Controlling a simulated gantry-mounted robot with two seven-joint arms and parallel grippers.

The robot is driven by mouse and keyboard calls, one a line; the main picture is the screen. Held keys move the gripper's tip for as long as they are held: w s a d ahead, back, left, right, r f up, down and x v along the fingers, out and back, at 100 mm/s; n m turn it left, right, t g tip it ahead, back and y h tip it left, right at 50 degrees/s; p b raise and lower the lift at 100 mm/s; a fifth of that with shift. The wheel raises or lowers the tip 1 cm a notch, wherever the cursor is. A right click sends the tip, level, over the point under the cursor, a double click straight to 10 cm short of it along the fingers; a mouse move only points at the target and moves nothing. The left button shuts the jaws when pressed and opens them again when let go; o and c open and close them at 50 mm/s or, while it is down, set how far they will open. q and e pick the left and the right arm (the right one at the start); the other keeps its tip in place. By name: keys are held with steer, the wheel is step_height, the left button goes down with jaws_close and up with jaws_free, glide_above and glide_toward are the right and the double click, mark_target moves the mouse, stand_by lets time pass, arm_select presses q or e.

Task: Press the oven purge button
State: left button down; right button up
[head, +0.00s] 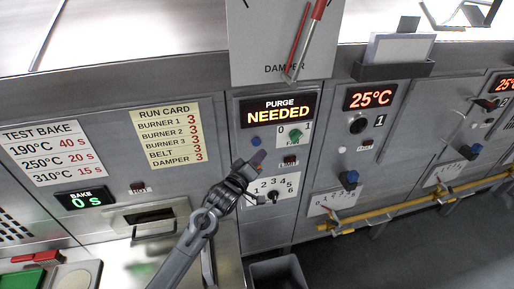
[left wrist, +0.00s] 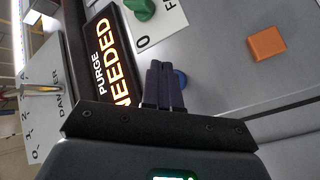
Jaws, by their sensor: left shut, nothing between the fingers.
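The purge panel's display (head: 277,109) is lit and reads "PURGE NEEDED"; part of it shows in the left wrist view (left wrist: 112,60). A round blue button (head: 255,141) sits just below the display at its left. In the left wrist view the blue button (left wrist: 181,79) is partly hidden behind my fingers. My left gripper (head: 258,156) is shut and empty, its fingertips just below the button in the head view. In the left wrist view the closed fingers (left wrist: 163,66) point at the panel beside the button; I cannot tell whether they touch it. My right gripper is not in view.
Right of the button is a green fan knob (head: 295,135), with a dark red lamp (head: 290,160) below it. A numbered dial (head: 273,194) is lower down. A damper plate (head: 275,45) with a red lever stands above. A yellow pipe (head: 400,208) runs along the right.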

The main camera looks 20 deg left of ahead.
mark_target(257, 143)
arm_select(q)
steer(key=shift+w+a, duration=0.55)
steer(key=shift+w, duration=0.3)
stand_by(1.0)
steer(key=shift+w+a, duration=0.1)
stand_by(0.5)
steer(key=shift+w+a+r, duration=0.1)
steer(key=shift+w+a, duration=0.05)
steer(key=shift+w, duration=0.1)
steer(key=shift+b, duration=0.3)
stand_by(0.3)
